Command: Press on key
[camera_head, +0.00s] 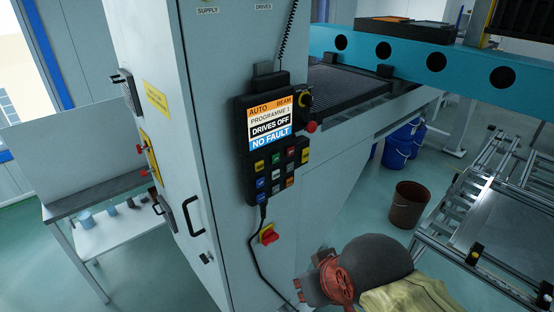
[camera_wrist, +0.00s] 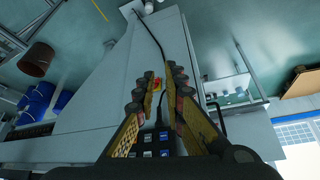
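A dark control pendant (camera_head: 241,135) hangs on the grey cabinet in the head view. Its lit screen (camera_head: 269,124) reads AUTO BEAM, PROGRAMME 1, DRIVES OFF, NO FAULT.
A red rotary switch (camera_head: 268,234) sits on the cabinet below the pendant, near a hanging cable (camera_head: 258,248). A red knob (camera_head: 311,127) is at the pendant's right side. A brown bin (camera_head: 408,205) and blue drums (camera_head: 400,143) stand to the right on the floor.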

